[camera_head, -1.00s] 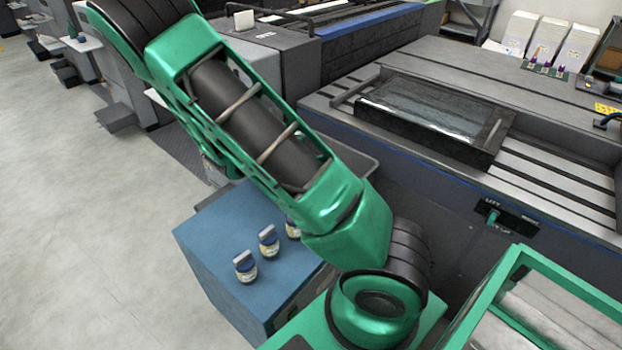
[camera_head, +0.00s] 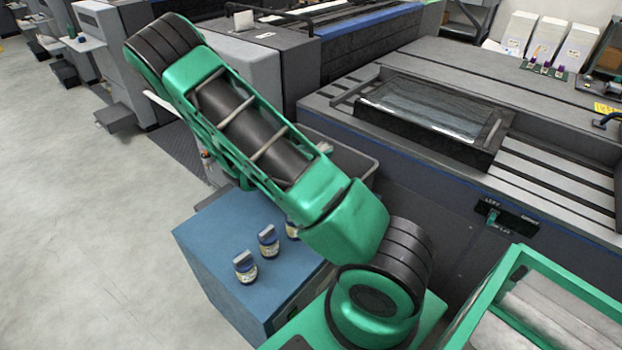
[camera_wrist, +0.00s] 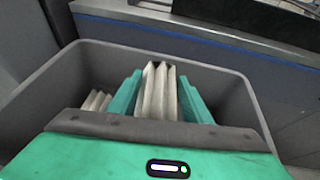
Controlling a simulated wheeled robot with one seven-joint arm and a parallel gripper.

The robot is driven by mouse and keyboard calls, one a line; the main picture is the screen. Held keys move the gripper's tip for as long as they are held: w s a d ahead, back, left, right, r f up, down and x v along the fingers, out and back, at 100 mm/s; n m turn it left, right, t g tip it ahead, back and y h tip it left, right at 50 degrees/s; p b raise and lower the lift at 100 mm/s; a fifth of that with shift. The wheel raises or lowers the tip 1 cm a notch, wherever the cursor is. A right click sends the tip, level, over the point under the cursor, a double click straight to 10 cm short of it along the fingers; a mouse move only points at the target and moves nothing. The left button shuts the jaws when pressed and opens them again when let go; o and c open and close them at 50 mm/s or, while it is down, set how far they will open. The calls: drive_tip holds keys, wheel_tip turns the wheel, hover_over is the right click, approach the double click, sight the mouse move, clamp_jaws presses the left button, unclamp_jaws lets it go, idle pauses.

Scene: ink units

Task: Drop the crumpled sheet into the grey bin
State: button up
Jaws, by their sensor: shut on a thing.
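In the wrist view, my gripper (camera_wrist: 160,78) has its two green fingers closed on the crumpled sheet (camera_wrist: 158,95), a white folded-looking piece. The grey bin (camera_wrist: 225,85) surrounds the fingers and sheet in that view, which are over its opening; their exact height relative to the rim is hard to tell. Another pale piece (camera_wrist: 97,101) shows in the bin to the left of the fingers.
A blue cabinet (camera_head: 215,240) with several small jars (camera_head: 245,266) stands in front of the bin. The large press (camera_head: 440,185) runs behind the bin and to the right. A green-framed tray (camera_head: 490,290) with rolls is at lower right. Open floor (camera_head: 90,230) lies left.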

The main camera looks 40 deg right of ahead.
drive_tip(key=shift+f, duration=0.25)
drive_tip(key=o, duration=1.1)
drive_tip(key=v, duration=1)
drive_tip(key=shift+a, duration=0.4)
drive_tip(key=shift+s+r, duration=0.15)
